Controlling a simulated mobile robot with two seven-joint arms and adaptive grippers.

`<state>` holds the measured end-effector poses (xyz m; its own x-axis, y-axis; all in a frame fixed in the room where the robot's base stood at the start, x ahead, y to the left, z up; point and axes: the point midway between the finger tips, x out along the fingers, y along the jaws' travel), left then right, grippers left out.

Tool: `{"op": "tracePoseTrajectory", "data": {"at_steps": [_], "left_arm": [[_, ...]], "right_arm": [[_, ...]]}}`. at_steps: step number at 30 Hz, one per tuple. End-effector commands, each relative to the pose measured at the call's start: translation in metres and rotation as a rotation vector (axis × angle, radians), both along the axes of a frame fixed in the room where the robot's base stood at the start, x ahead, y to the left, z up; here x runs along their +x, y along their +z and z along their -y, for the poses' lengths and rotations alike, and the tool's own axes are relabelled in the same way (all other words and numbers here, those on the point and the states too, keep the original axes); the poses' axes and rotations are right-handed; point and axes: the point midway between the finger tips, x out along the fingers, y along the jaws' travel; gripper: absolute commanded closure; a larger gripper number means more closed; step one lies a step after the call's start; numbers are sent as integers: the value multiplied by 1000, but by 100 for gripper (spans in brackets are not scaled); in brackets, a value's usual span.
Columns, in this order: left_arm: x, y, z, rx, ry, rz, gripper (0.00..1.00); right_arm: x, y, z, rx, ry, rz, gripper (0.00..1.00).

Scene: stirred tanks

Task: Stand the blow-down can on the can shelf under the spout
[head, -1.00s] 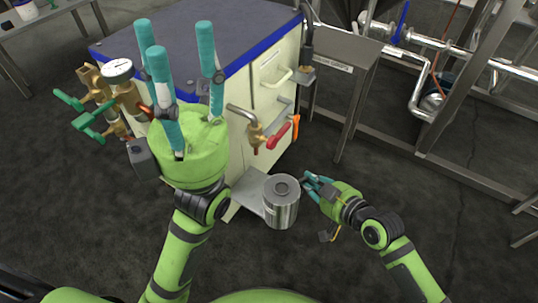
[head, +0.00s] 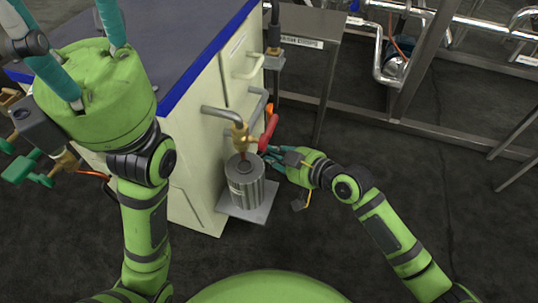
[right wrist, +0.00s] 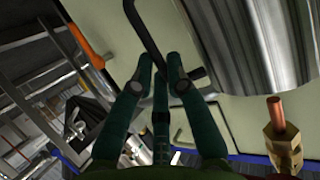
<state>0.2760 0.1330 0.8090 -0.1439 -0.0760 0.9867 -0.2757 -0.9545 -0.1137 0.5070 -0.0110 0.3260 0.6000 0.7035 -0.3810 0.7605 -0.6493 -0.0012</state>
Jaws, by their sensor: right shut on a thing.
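The blow-down can (head: 246,190) is a grey metal cylinder with a lid, upright over the can shelf (head: 262,213), a small grey plate low on the cream cabinet. I cannot tell whether its base touches the shelf. The copper spout (head: 241,155) under a brass valve is just above the can's lid; it also shows in the right wrist view (right wrist: 276,110). My right gripper (head: 272,155) is at the can's right side, shut on its dark handle (right wrist: 145,35). The can's wall (right wrist: 255,45) fills the wrist view's upper right. My left gripper (head: 75,45) is raised at upper left, fingers apart and empty, tips cut off.
The red valve lever (head: 268,131) is close above my right gripper. The cream cabinet (head: 195,180) with its dark blue-edged top stands behind the can. A metal side table (head: 310,22) and pipework are at the back right.

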Motion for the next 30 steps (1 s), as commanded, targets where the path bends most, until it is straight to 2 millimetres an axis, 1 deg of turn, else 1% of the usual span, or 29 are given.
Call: {"op": "tracePoseTrajectory", "data": {"at_steps": [6, 10, 11, 12, 13, 22, 25, 27, 30], "left_arm": [[0, 1, 0, 0, 0, -1, 57], [0, 0, 0, 0, 1, 2, 57], [-1, 1, 0, 1, 1, 4, 57], [-1, 2, 0, 2, 1, 5, 57], [-1, 2, 0, 2, 1, 5, 57], [-1, 2, 0, 2, 1, 5, 57], [-1, 5, 0, 1, 1, 8, 57], [-1, 7, 0, -2, 0, 3, 57], [8, -3, -1, -1, 0, -53, 57]], "right_arm": [[0, 2, 0, 3, 0, 1, 100], [0, -2, 0, 2, 0, 1, 100], [0, -3, 0, 0, 0, 0, 80], [0, -3, 0, 0, 0, 0, 64], [0, -3, 0, 0, 0, 0, 61], [0, -2, 0, 0, 0, 0, 61], [-1, 3, 1, 0, 0, 0, 61], [-6, 6, 8, -3, -1, 1, 61], [-17, 15, 21, -6, -1, -1, 61]]}}
